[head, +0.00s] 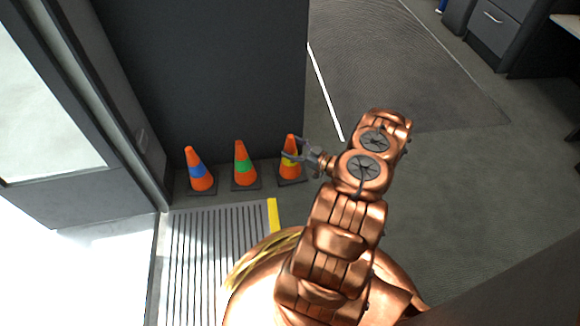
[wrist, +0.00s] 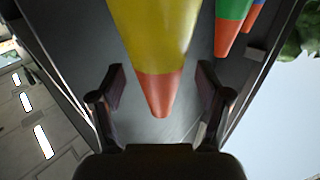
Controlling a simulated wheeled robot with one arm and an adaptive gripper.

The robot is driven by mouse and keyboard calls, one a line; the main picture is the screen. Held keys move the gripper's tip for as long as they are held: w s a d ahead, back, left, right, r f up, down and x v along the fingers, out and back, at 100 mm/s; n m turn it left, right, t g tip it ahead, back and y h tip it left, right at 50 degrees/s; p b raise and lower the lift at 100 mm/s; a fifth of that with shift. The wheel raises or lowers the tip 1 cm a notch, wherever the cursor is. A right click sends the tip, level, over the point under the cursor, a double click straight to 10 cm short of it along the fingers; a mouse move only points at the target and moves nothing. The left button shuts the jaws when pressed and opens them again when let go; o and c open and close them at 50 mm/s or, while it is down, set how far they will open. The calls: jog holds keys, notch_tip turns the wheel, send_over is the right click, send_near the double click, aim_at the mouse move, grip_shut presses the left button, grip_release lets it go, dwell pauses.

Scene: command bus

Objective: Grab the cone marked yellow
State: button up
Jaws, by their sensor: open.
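The cone marked yellow (head: 289,160) is orange with a yellow band and stands at the right end of a row of cones against a dark wall. In the wrist view the yellow-banded cone (wrist: 158,40) fills the upper middle, with its orange tip pointing down between my fingers. My gripper (head: 300,156) is at this cone in the head view and partly covers it. In the wrist view my gripper (wrist: 161,90) is open, with one finger on each side of the tip and visible gaps.
A green-banded cone (head: 243,165) and a blue-banded cone (head: 199,171) stand to the left of it. A ribbed step (head: 215,255) with a yellow edge lies in front. Grey drawers (head: 495,30) are at the far right. The floor (head: 450,190) on the right is clear.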

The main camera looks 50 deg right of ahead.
jog(key=shift+w+a, duration=0.15)
jog(key=shift+w, duration=0.45)
jog(key=shift+c, duration=0.3)
grip_shut()
